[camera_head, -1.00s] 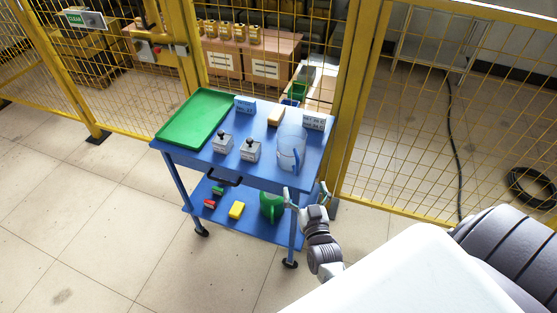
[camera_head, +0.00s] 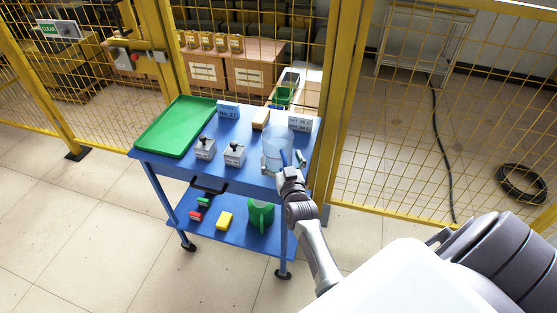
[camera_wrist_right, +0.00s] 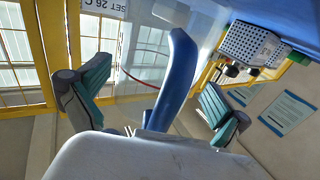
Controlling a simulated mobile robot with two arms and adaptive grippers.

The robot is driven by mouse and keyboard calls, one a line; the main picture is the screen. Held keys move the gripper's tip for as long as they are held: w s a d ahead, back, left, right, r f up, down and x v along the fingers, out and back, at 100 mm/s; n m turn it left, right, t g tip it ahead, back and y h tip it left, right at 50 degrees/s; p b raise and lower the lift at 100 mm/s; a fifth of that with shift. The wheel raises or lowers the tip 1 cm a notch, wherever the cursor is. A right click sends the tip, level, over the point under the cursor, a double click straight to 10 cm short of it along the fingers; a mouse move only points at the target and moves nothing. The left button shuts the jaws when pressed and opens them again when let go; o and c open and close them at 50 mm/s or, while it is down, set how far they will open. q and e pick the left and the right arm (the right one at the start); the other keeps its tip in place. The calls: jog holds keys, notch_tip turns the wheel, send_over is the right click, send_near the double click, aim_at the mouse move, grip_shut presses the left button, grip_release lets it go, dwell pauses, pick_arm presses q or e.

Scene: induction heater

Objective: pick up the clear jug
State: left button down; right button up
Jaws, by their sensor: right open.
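The clear jug (camera_head: 277,148) stands upright on the right end of the blue cart's top (camera_head: 185,166). Its blue handle (camera_head: 285,157) faces my right gripper. My right gripper (camera_head: 284,168) is open at the cart's front right corner, close to the jug. In the right wrist view the blue handle (camera_wrist_right: 177,80) shows large between the two open teal-padded fingers (camera_wrist_right: 155,100), with room on both sides. I cannot tell whether the gripper touches it. Part of the jug's lower body is hidden behind the gripper. My left gripper is not in view.
Two grey blocks with black knobs (camera_head: 234,154) stand left of the jug. A green tray (camera_head: 176,126) lies at the left end. A brown block (camera_head: 261,119) and small signs (camera_head: 299,123) are behind. Yellow fencing (camera_head: 340,110) stands behind.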

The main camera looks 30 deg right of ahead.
jog(key=shift+r, duration=0.1)
jog(key=c, duration=1)
jog(key=shift+c, duration=0.5)
jog(key=shift+r, duration=0.15)
